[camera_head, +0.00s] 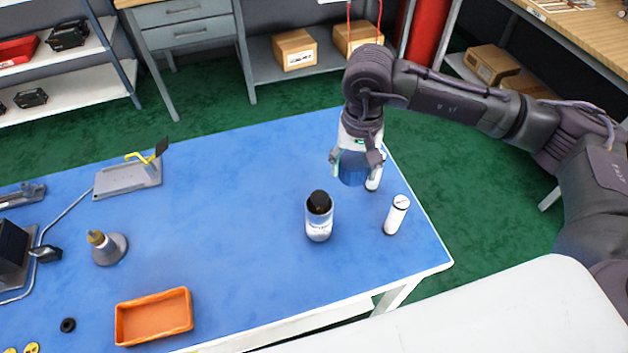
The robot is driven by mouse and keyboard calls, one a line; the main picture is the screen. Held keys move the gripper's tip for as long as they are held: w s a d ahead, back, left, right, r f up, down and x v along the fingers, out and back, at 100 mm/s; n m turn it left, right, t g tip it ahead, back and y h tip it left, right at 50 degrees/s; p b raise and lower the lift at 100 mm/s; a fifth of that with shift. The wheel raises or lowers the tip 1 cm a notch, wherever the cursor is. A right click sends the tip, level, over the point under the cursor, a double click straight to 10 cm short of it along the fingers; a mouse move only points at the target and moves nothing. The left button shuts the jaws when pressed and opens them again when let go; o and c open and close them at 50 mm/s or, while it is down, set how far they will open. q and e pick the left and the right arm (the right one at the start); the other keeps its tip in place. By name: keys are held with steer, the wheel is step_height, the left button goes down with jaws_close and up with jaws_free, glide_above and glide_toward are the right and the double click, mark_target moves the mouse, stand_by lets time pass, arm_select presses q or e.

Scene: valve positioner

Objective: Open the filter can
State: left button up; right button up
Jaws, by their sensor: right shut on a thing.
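A white bottle-shaped can with a black top (318,216) stands upright near the middle right of the blue table. A white cylinder (397,215) with a small dark mark on its top stands to its right, near the table's right edge. Another white cylinder (374,180) shows partly behind my right gripper. I cannot tell which is the filter can. Whether this piece touches anything below is hidden. My left gripper is out of view.
An orange tray (154,316) lies at the table's front left.

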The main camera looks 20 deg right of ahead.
steer(key=p, duration=0.2)
glide_above(318, 178)
steer(key=f, duration=0.5)
steer(key=shift+s+d, duration=0.25)
steer(key=shift+s, duration=0.05)
steer(key=shift+w+a+f, duration=0.25)
steer(key=shift+w+f, duration=0.05)
steer(key=shift+f, duration=0.05)
step_height(318, 178, down, 4)
steer(key=shift+r+p, duration=0.1)
steer(key=shift+p, duration=0.35)
steer(key=shift+f+b, duration=0.25)
steer(key=shift+b, duration=0.05)
steer(key=o, duration=1.3)
